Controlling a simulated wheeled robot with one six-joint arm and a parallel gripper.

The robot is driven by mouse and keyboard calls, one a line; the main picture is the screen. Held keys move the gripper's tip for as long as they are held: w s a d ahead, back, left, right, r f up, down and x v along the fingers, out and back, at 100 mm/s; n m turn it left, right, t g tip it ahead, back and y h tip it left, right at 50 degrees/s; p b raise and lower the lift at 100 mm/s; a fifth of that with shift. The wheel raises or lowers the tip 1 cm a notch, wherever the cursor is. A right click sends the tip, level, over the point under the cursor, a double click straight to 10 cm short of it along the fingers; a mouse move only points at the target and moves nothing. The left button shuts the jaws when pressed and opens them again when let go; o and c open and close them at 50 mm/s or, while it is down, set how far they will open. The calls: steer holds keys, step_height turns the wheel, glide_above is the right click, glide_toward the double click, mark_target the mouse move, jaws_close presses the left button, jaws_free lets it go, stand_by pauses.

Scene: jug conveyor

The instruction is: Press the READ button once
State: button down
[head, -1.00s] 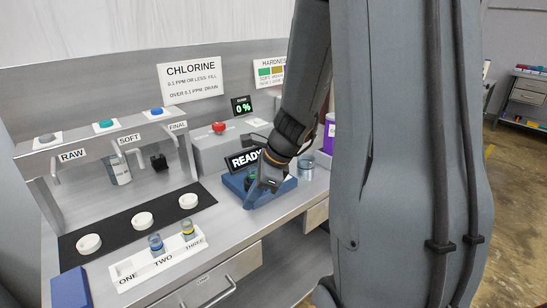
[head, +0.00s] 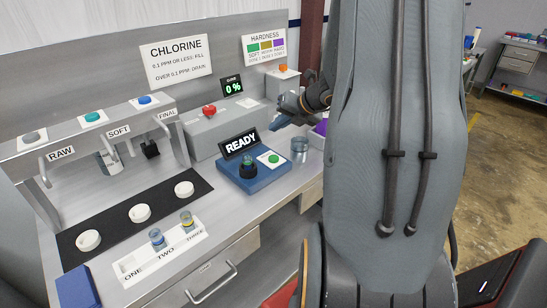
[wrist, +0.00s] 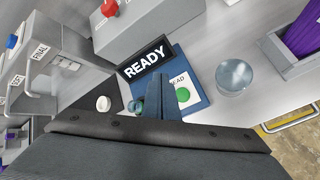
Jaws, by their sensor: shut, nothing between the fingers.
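The blue reader (head: 256,181) stands on the bench with its screen (head: 241,144) showing READY. The green READ button (head: 273,158) sits on a white label at its right, with a black round holder with a green top (head: 248,168) to the left. My gripper (head: 276,124) is shut and empty, raised above and behind the reader in the head view. In the wrist view my shut fingers (wrist: 165,82) point towards the reader, just left of the green button (wrist: 183,95), and cover part of its label. Contact does not show.
A clear glass cup (head: 299,149) stands right of the reader and also shows in the wrist view (wrist: 234,76). A grey box with a red button (head: 209,110) stands behind. A white rack (head: 160,256) holds two vials at front left.

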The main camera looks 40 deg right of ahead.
mark_target(276, 159)
steer(key=shift+f+b, duration=4)
steer(key=shift+f, duration=0.4)
steer(key=shift+f, duration=0.1)
steer(key=shift+f+b, duration=0.3)
steer(key=shift+f+b, duration=0.3)
steer(key=shift+f, duration=0.1)
steer(key=shift+r, duration=0.1)
steer(key=shift+r+p, duration=0.75)
steer(key=shift+p, duration=0.1)
steer(key=shift+r+p, duration=2.3)
steer(key=shift+r, duration=0.2)
